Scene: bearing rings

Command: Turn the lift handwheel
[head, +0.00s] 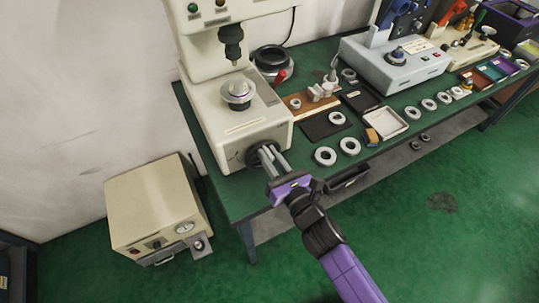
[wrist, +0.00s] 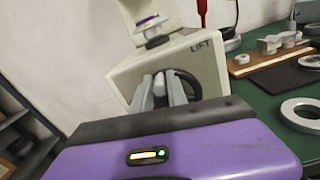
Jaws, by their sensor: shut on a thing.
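The lift handwheel (head: 256,155) is a dark wheel on the front of the cream press base (head: 238,134). In the wrist view the handwheel (wrist: 188,84) shows as a black rim under the word LIFT on the cream housing (wrist: 125,79). My gripper (head: 268,152) reaches it from the front right. The purple gripper body (wrist: 200,150) fills the bottom of the wrist view.
A cream box with a gauge (head: 155,208) stands on the floor at left. The green bench (head: 225,191) carries several bearing rings (head: 325,156), a black mat (head: 318,127), a white tray (head: 388,124) and a grey machine (head: 395,65).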

